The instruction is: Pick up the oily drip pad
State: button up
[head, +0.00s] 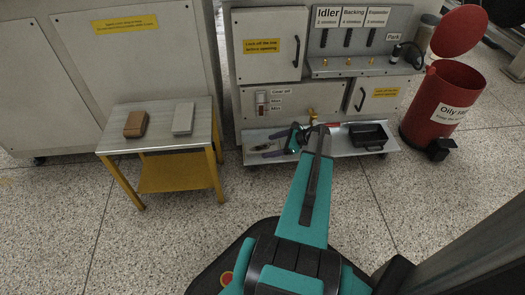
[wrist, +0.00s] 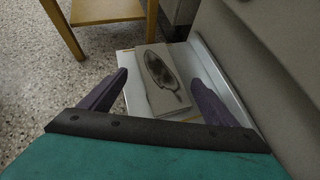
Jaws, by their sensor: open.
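The oily drip pad (wrist: 154,100), a pale slab with a large dark oval stain, lies on a light grey tray-like shelf in the wrist view. My gripper (wrist: 158,77) is open, with one purple finger on each side of the pad in the picture. I cannot tell how far the fingers are above it. In the head view my gripper (head: 264,149) is over the left end of the low metal shelf (head: 340,158) under the cabinet. The pad is not clearly made out there, where the gripper crosses it.
A black tray (head: 367,136) sits on the shelf's right part. A yellow-legged table (head: 155,112) at left carries a brown block (head: 136,124) and a grey block (head: 184,119). The cabinet (head: 285,100) stands close behind. A red bin (head: 440,104) with a raised lid is at right.

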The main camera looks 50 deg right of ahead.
aim_at(262, 148)
jog(key=shift+b+x, duration=0.95)
jog(key=shift+x, duration=0.95)
jog(key=c, duration=1.1)
